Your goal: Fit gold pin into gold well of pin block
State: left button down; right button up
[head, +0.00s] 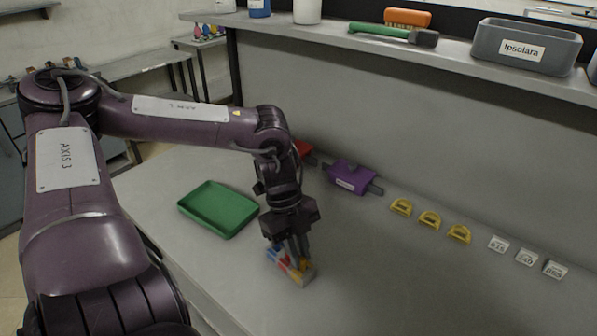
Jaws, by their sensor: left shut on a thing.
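The pin block (308,278) sits on the grey worktop near the middle of the view, a small pale block with blue, red and yellow parts on top. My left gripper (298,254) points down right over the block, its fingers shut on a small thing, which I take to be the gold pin. The fingers and the block's parts overlap here, so the pin is mostly hidden. I cannot tell whether it is above the gold well or inside it. My right gripper is not in view.
A green tray (188,208) lies left of the block. A purple device (346,174), several yellow brackets (429,220) and white number tags (526,257) line the back panel. A shelf above holds a grey bin (490,48) and a brush (385,31). The worktop right of the block is clear.

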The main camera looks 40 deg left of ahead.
pick_arm(q)
jog(key=shift+s+f, duration=0.1)
jog(key=shift+f, duration=0.1)
jog(key=c, duration=1.4)
grip_release()
jog(key=v, duration=1.2)
